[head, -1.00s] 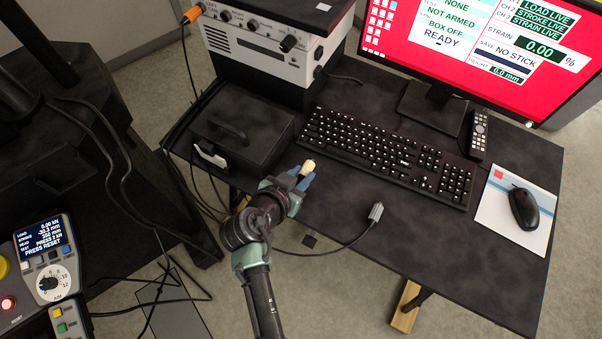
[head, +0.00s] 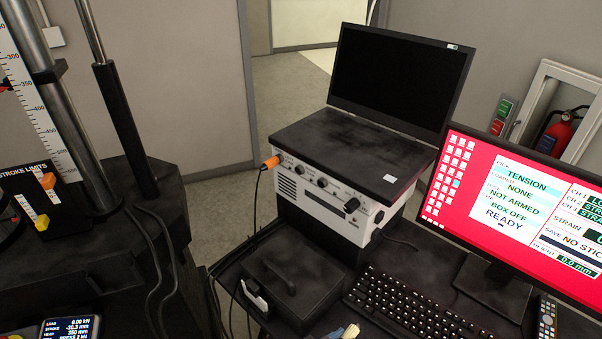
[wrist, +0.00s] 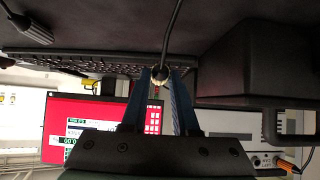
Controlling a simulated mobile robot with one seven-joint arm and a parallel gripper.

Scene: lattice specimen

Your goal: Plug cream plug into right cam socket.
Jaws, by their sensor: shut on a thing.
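The cream plug (wrist: 160,72) is held between the blue fingertips of my gripper (wrist: 161,80), with its dark cable running up the wrist view. In the head view the cream plug (head: 351,331) only just shows at the bottom edge, and most of my gripper is cut off. The white instrument box (head: 340,232) has a row of round dark fittings on its front. An orange plug (head: 271,162) sits in the leftmost one. Two round sockets, a left one (head: 299,170) and a right one (head: 322,182), follow to its right. The cream plug is apart from the box.
A black case with a handle (head: 290,285) stands on the desk in front of the box. A keyboard (head: 415,310) and a red-screened monitor (head: 520,200) are to the right. A grey connector (wrist: 30,28) lies on the desk. A laptop screen (head: 400,80) stands on the box.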

